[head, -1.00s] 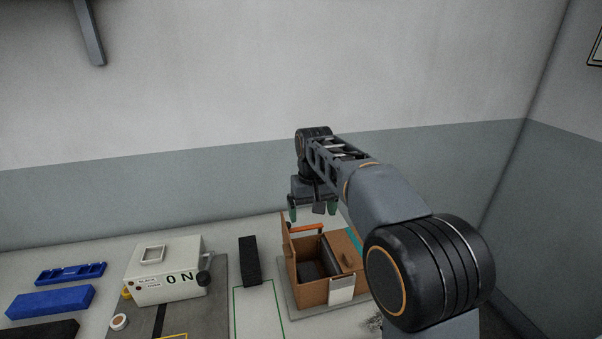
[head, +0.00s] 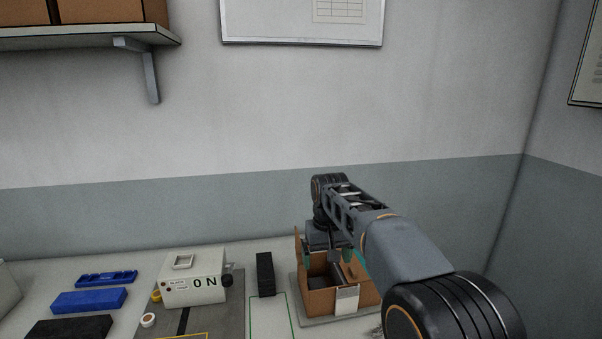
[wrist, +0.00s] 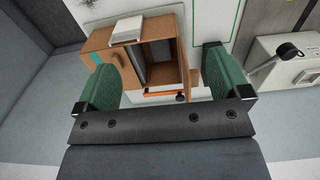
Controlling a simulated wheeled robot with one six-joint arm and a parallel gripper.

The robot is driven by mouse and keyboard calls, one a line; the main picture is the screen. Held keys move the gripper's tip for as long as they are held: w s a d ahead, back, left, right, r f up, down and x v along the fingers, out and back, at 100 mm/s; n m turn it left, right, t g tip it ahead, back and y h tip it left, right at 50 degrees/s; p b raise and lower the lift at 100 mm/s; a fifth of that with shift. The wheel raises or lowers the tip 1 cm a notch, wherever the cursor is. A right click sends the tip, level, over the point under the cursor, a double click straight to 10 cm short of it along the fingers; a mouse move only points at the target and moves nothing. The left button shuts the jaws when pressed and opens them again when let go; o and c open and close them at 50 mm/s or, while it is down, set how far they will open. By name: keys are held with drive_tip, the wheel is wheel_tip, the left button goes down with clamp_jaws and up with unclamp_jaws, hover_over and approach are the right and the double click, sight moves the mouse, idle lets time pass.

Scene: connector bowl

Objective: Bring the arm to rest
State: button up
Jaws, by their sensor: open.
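My gripper (wrist: 159,88) is open, with its two green fingers apart and nothing between them. In the head view my gripper (head: 334,255) hangs above the back part of an open brown box (head: 321,303). My own arm hides part of that box in the head view. In the wrist view the box (wrist: 101,40) lies beyond the fingertips, with dark contents inside and an orange bar (wrist: 160,93) along its near edge. My gripper appears to be apart from the box.
A white machine (head: 195,280) marked "ON" stands on a grey mat left of the box. A black block (head: 265,274) lies between them. Blue holders (head: 90,300) lie further left. A shelf (head: 80,38) is on the wall at upper left. The wall stands close behind the bench.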

drive_tip(key=s+d+f+t, duration=0.1)
drive_tip(key=s+d+f, duration=0.1)
drive_tip(key=s, duration=0.5)
drive_tip(key=s+d+f+m+t, duration=0.1)
drive_tip(key=s+d+t, duration=0.1)
drive_tip(key=s+d, duration=0.3)
drive_tip(key=s+d+f+m+t, duration=0.1)
drive_tip(key=s+d+f, duration=0.1)
drive_tip(key=s, duration=0.8)
drive_tip(key=shift+d+f, duration=0.35)
drive_tip(key=shift+d, duration=0.45)
